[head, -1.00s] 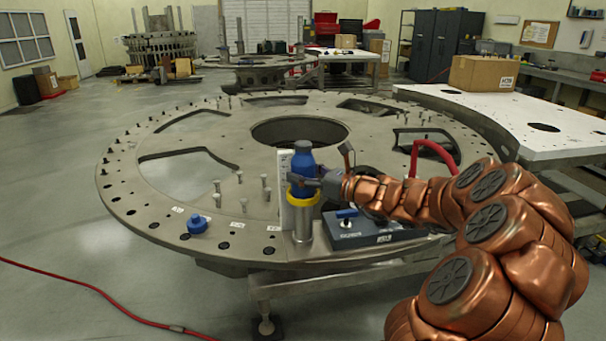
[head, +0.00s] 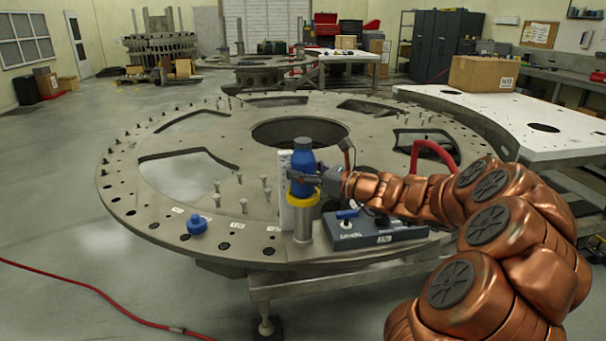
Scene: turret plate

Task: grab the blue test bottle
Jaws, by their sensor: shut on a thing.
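The blue test bottle (head: 302,158) stands upright above a metal post with a yellow ring (head: 302,199), near the front edge of the round turret plate. My gripper (head: 303,178) comes in from the right and is shut on the bottle around its lower half. Part of the bottle is hidden behind the fingers. I cannot tell whether the bottle's base touches the yellow ring.
A white upright strip (head: 284,190) stands just behind the bottle. A dark control box (head: 378,236) with a blue lever sits right of the post, under my arm. A blue knob-like part (head: 197,224) and several bolts stand on the turret plate (head: 150,205).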

